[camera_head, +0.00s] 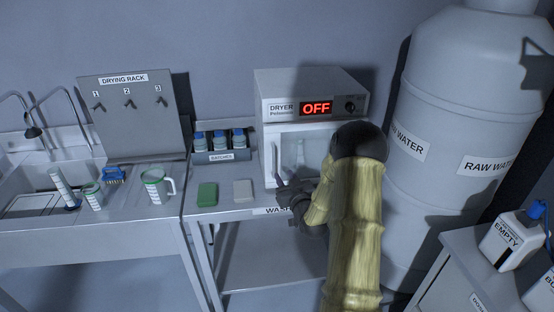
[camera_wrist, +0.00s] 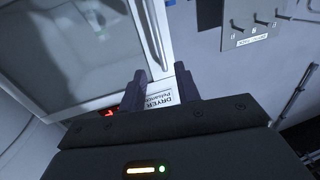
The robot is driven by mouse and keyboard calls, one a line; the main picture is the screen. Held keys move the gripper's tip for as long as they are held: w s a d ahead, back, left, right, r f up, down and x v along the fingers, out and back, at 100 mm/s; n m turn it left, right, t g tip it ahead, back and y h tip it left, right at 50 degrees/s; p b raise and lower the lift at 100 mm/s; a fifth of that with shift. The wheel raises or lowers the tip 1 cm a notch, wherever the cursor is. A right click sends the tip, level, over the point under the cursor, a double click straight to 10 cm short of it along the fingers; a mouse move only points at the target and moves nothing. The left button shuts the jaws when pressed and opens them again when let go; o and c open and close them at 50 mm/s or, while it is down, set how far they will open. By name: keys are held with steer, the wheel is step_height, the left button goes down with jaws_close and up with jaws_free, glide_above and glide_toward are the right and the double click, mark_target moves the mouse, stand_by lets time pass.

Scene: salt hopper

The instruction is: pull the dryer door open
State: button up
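The dryer (camera_head: 312,88) is a pale box on the bench, with a red OFF display (camera_head: 316,108) and a knob. Its windowed door (camera_head: 305,147) looks shut, and its lower right part is hidden behind my arm. The door handle (camera_head: 275,160) is an upright bar at the door's left edge. My gripper (camera_head: 284,187) is low in front of the door, close to the handle's lower end. In the wrist view my gripper (camera_wrist: 160,82) has its fingers apart. The handle (camera_wrist: 152,32) shows beyond the fingertips there, and I see nothing held.
A batch rack (camera_head: 228,155) with blue-capped bottles stands left of the dryer. A green block (camera_head: 207,195) and a pale block (camera_head: 243,190) lie on the bench before it. A large raw water tank (camera_head: 455,120) stands close on the right. A drying rack (camera_head: 130,110) is at left.

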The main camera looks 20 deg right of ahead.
steer(key=w+p, duration=0.2)
steer(key=w, duration=0.7)
steer(key=shift+d+p, duration=0.35)
jaws_close()
